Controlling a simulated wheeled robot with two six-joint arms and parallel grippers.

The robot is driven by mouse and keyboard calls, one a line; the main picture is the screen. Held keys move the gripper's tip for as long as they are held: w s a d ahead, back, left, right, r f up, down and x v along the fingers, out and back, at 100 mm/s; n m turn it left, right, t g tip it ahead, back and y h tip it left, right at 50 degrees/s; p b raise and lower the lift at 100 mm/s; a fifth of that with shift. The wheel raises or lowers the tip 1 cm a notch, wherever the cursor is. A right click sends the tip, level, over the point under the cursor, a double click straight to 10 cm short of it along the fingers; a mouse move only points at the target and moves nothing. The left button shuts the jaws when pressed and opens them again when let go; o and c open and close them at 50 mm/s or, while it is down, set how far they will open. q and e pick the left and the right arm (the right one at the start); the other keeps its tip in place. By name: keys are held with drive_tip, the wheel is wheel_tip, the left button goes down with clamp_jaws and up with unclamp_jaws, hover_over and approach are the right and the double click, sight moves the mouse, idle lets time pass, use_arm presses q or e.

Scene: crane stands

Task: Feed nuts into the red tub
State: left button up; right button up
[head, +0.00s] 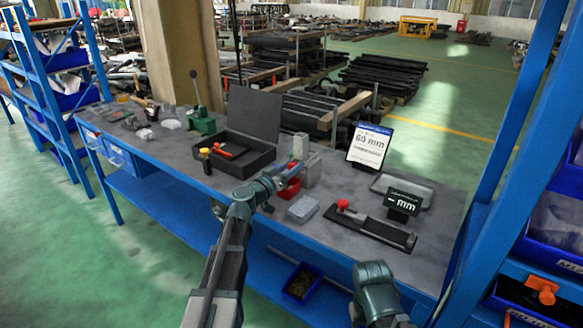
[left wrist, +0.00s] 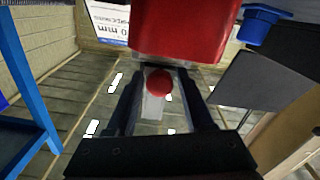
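The red tub (head: 288,188) stands on the grey bench just beyond my left gripper (head: 272,182). In the left wrist view a large red surface (left wrist: 180,30), likely the tub, fills the top middle, close to the fingers. My left gripper's dark fingers (left wrist: 160,85) are apart. A pale block and a red ball (left wrist: 158,82) show between them, with a gap beside the right finger; whether they are touched I cannot tell. A clear box (head: 302,208) with small greyish contents sits right of the tub; whether these are nuts I cannot tell.
An open black case (head: 240,155) lies behind left. To the right are a black gauge with a red knob (head: 342,204), a "60 mm" sign (head: 368,145), a "mm" display (head: 403,203) and a metal tray (head: 400,187).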

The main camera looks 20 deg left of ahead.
use_arm(q)
clamp_jaws()
drive_tip(key=v, duration=0.4)
drive_tip(key=shift+s, duration=0.35)
drive_tip(key=shift+w, duration=0.1)
drive_tip(key=o, duration=0.5)
unclamp_jaws()
drive_tip(key=shift+a, duration=0.1)
drive_tip(key=shift+o, duration=0.2)
drive_tip(key=v, duration=1.4)
